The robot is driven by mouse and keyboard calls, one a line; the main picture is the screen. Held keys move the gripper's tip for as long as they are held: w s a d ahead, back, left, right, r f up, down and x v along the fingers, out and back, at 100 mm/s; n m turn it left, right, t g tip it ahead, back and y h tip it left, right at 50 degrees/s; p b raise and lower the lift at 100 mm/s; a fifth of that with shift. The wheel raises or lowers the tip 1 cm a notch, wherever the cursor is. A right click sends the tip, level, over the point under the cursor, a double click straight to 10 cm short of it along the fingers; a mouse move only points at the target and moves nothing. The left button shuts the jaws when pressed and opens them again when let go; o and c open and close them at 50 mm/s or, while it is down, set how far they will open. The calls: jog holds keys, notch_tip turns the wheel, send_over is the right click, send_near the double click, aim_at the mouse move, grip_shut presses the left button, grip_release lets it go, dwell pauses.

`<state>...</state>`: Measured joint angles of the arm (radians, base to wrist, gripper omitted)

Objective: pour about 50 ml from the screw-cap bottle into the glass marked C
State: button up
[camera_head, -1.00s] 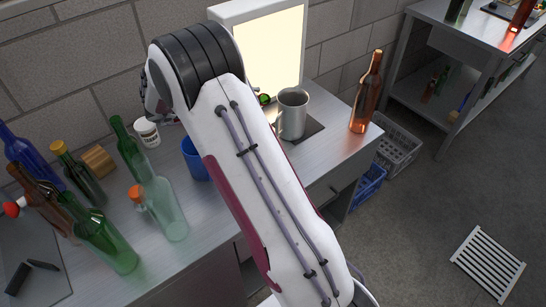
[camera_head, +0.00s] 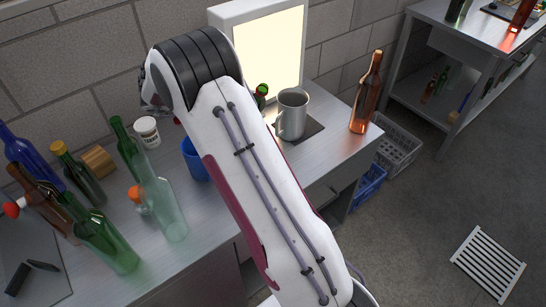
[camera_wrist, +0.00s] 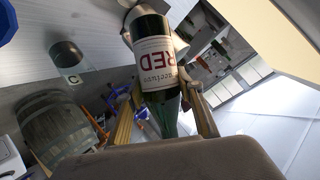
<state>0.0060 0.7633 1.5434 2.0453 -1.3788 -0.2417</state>
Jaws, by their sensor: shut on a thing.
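In the wrist view my gripper (camera_wrist: 163,112) is shut on a dark green bottle (camera_wrist: 150,28). Its white label (camera_wrist: 157,62) reads "RED" upside down. Whether it has a screw cap cannot be told. A green piece with a red band (camera_head: 261,92) shows past the arm, possibly part of the held bottle.
A blue cup (camera_head: 195,160) and white jar (camera_head: 146,131) stand nearer my arm. A metal mug (camera_head: 292,112), lit panel (camera_head: 268,55) and amber bottle (camera_head: 366,95) stand to the right.

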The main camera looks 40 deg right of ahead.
jog(key=shift+s+r+n+g, duration=0.1)
jog(key=shift+r+n+g, duration=0.05)
jog(key=shift+n+g, duration=0.3)
jog(key=shift+n, duration=0.25)
jog(key=shift+s+f+n+g, duration=0.15)
jog(key=shift+f+n+g, duration=0.45)
jog(key=shift+f, duration=0.85)
jog(key=shift+s+r+n+g, duration=0.2)
jog(key=shift+r+n+g, duration=0.3)
jog(key=shift+r+g, duration=0.05)
jog(key=shift+r, duration=0.1)
